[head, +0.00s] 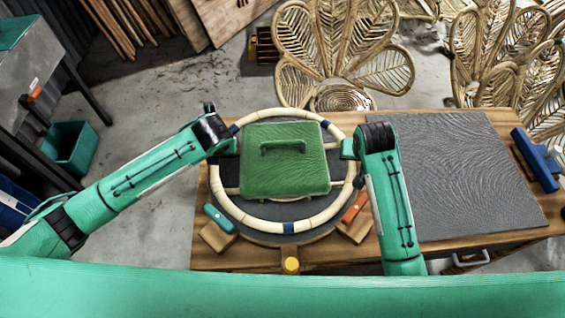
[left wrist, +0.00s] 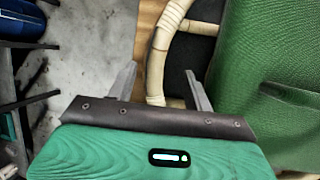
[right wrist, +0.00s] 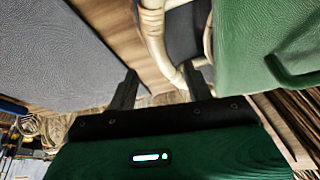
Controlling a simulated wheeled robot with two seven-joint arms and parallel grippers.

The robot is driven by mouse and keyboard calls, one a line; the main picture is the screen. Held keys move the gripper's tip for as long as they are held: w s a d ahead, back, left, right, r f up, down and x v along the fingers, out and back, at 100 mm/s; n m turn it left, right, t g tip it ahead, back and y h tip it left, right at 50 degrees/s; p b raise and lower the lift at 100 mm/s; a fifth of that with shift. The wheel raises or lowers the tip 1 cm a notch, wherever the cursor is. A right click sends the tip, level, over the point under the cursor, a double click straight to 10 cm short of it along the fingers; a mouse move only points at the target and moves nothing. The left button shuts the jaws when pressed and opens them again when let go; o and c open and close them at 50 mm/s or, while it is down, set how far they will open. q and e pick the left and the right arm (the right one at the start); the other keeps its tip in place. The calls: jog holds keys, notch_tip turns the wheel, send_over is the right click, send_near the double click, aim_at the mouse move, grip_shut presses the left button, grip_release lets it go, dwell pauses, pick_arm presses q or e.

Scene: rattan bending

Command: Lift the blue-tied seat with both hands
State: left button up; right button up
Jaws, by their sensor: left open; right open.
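The blue-tied seat is a cream rattan ring (head: 255,221) with blue bands, lying on a dark round board (head: 275,237) on the wooden table. A green block with a handle (head: 285,172) rests on it, covering its middle. My left gripper (head: 232,146) is at the ring's left side, open. In the left wrist view the ring (left wrist: 160,62) passes between the spread fingers (left wrist: 162,88). My right gripper (head: 349,149) is at the ring's right side, open. In the right wrist view the ring (right wrist: 156,35) runs down between its fingers (right wrist: 160,84). I cannot tell whether any finger touches it.
Two wooden blocks (head: 217,236) flank the board's front, with a teal-handled tool (head: 218,218) and an orange-handled tool (head: 355,208). A yellow knob (head: 291,265) is at the front edge. A grey mat (head: 455,175) covers the table's right. Woven chairs (head: 335,45) stand behind.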

aim_at(351, 162)
pick_arm(q)
jog(key=x, duration=0.9)
jog(key=shift+w+f, duration=0.15)
jog(key=shift+f, duration=0.15)
pick_arm(e)
jog(key=x, duration=0.9)
jog(key=shift+w+f, duration=0.15)
jog(key=shift+f, duration=0.2)
pick_arm(q)
grip_shut()
pick_arm(e)
grip_shut()
pick_arm(q)
jog(key=shift+r, duration=0.1)
pick_arm(e)
jog(key=shift+r, duration=0.1)
